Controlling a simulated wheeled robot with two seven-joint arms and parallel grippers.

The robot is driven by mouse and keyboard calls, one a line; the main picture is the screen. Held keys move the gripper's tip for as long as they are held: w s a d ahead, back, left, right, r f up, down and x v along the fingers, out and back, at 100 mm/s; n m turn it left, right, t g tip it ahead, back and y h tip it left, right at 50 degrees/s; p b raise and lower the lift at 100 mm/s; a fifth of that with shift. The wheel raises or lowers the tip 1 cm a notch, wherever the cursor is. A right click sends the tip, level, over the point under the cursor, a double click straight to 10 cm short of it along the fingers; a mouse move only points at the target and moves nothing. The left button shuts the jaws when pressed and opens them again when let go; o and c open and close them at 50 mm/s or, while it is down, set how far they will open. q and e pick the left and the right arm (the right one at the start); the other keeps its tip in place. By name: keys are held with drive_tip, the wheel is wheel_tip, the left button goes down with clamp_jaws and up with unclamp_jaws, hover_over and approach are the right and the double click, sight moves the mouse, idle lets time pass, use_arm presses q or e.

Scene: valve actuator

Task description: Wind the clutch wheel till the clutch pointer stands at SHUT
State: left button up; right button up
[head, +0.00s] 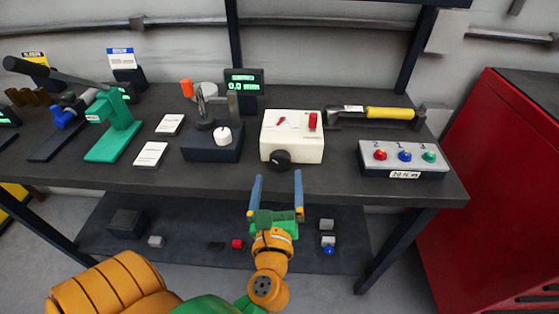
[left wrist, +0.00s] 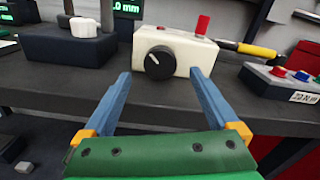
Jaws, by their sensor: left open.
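A cream box (head: 306,150) stands near the front of the table, with a round black knob (head: 280,160) on its front, apparently the clutch wheel. A white line on the knob's face shows in the left wrist view (left wrist: 158,62). On the box top are a small red pointer (head: 281,121), apparently the clutch pointer, and a red upright block (head: 313,121). Any SHUT lettering is too small to read. My left gripper (head: 278,176) is open and empty before the table edge, its fingers pointing at the box. In the left wrist view the knob lies between the fingertips, beyond them.
Left of the box is a dark blue block with a white knob (head: 222,135). Right of it are a yellow-handled hammer (head: 390,112) and a button box (head: 404,161). A display (head: 244,82) stands behind. A lower shelf (head: 190,240) holds small blocks.

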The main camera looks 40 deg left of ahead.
sight(280, 164)
use_arm(q)
drive_tip(key=p+x, duration=0.1)
drive_tip(key=x, duration=0.4)
drive_tip(key=shift+w+r, duration=0.1)
drive_tip(key=shift+r, duration=0.1)
drive_tip(key=shift+w+a+f, duration=0.15)
drive_tip(key=shift+w+a, duration=0.15)
drive_tip(key=shift+w, duration=0.15)
drive_tip(key=c, duration=1.4)
drive_tip(key=shift+m+p, duration=0.3)
drive_tip(key=shift+p, duration=0.05)
drive_tip(key=shift+d+r+m+p, duration=0.1)
drive_tip(key=shift+r+m+p, duration=0.1)
drive_tip(key=shift+m+p, duration=0.5)
drive_tip(key=m+p, duration=0.1)
drive_tip(key=m, duration=0.1)
drive_tip(key=shift+m, duration=0.4)
drive_tip(key=shift+f+m+p, duration=0.15)
drive_tip(key=shift+m+p, duration=1)
drive_tip(key=shift+m, duration=1.15)
